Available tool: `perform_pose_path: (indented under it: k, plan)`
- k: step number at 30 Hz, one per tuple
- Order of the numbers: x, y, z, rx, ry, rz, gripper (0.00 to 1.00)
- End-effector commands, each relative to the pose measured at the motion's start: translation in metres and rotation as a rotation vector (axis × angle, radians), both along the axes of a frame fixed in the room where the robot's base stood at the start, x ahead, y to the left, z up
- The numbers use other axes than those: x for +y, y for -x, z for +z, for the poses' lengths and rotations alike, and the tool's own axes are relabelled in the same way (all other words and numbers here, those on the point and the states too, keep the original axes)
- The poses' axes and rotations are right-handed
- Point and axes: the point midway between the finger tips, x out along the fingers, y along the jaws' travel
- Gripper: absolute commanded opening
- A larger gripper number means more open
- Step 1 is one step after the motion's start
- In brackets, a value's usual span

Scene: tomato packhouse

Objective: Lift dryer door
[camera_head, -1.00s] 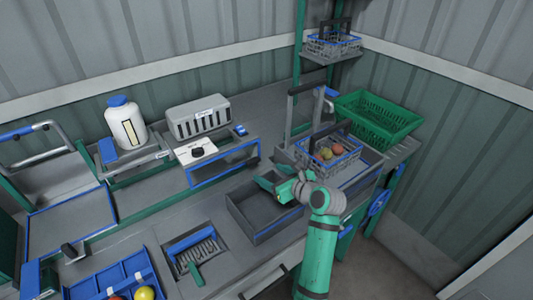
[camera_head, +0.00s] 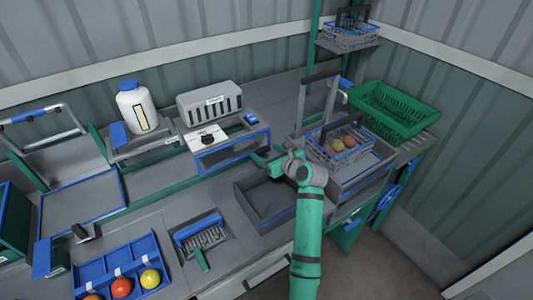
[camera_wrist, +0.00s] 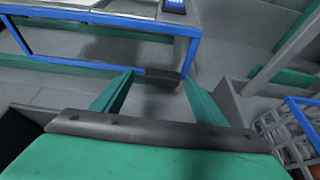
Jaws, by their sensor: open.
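The dryer is a grey vented box (camera_head: 209,103) at the back of the bench. Its door looks like the blue-framed panel (camera_head: 231,149) below the box, and it seems lowered. In the wrist view the blue frame (camera_wrist: 110,63) crosses the upper part, with a short dark handle (camera_wrist: 162,75) at its lower right. My gripper (camera_head: 264,158) is at the door's right end in the head view. In the wrist view my gripper (camera_wrist: 160,84) is open, with the handle between or just beyond its fingertips. I cannot tell whether they touch it.
A wire basket with several tomatoes (camera_head: 355,156) stands just right of my gripper, with an upright handle frame behind it. An open grey bin (camera_head: 243,203) lies below my arm. A green crate (camera_head: 395,111) stands at the right. A white bottle (camera_head: 137,108) is at left.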

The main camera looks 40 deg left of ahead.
Motion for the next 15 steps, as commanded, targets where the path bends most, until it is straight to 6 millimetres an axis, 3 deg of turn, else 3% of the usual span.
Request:
perform_pose_path:
  k: [11,15]
  plan:
    - [0.0024,-0.0025,-0.0019,0.0,0.0,-0.002,0.63]
    - [0.0017,-0.003,-0.0019,0.0,0.0,-0.003,0.3]
